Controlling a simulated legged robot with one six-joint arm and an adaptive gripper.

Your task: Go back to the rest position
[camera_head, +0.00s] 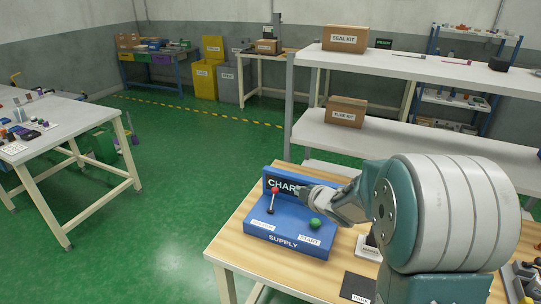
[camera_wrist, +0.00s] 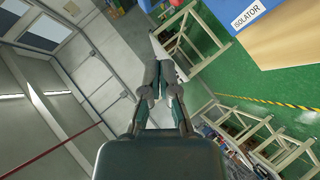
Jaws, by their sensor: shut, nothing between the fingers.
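My gripper (camera_head: 303,191) is shut and empty. In the head view it overlaps the sign of a blue box (camera_head: 275,238) marked SUPPLY, hiding the end of the word that starts "CHAR". I cannot tell the gap between them. The box bears a lever with a red knob (camera_head: 275,191) and a green button (camera_head: 315,223) marked START. In the wrist view my closed fingers (camera_wrist: 157,72) point up the picture, with nothing between them. A label there reading ISOLATOR (camera_wrist: 234,16) is at the top right.
The box stands on a wooden-topped table (camera_head: 232,246). A black mat (camera_head: 357,287) lies at its front. A grey shelf unit (camera_head: 395,133) with cartons stands behind. A white-topped table (camera_head: 70,115) with small items is at the left. Green floor between is clear.

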